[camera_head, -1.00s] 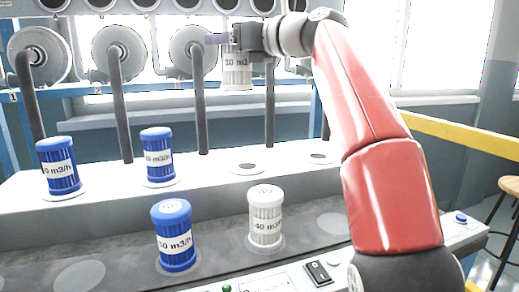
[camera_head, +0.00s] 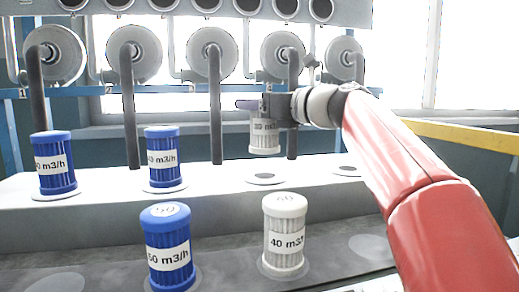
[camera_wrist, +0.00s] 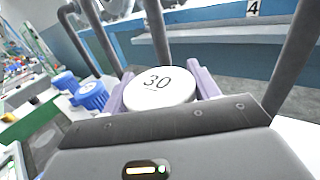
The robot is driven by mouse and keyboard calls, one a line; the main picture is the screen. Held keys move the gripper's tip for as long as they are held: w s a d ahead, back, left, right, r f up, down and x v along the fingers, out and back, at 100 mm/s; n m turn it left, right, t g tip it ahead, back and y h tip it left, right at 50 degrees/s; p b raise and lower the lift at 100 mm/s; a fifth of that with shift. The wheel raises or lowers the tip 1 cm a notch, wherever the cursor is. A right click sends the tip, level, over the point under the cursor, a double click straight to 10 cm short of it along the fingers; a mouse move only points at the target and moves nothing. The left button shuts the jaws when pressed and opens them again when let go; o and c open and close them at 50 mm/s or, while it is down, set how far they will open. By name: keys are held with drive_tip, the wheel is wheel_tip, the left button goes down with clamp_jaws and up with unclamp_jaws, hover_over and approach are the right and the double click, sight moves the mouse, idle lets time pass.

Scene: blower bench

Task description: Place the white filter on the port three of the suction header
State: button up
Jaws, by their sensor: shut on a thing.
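My gripper (camera_head: 262,106), with purple fingers, is shut on a white filter (camera_head: 264,139). The filter hangs upright, its label partly shaded. In the wrist view its round top (camera_wrist: 160,90) reads 30 and sits between the two fingers. The suction header (camera_head: 110,222) is a long pale block with a row of ports. Its third port (camera_head: 265,178) from the left is bare, and the held filter is above it with a small gap between. Blue filters stand on the first (camera_head: 55,165) and second (camera_head: 162,158) ports.
A white 40 m3/h filter (camera_head: 284,238) and a blue 50 m3/h filter (camera_head: 168,250) stand on the grey bench in front. Another bare port (camera_head: 346,170) is to the right. Dark vertical pipes (camera_head: 215,120) rise behind the ports to round blowers.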

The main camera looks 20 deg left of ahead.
sight(260, 129)
wheel_tip(260, 129, down, 6)
drive_tip(key=b, duration=0.2)
drive_tip(key=shift+r+b, duration=0.15)
drive_tip(key=shift+b, duration=0.2)
drive_tip(key=o, duration=1.2)
drive_tip(key=shift+c, duration=0.2)
drive_tip(key=v, duration=1.2)
drive_tip(key=shift+r, duration=0.1)
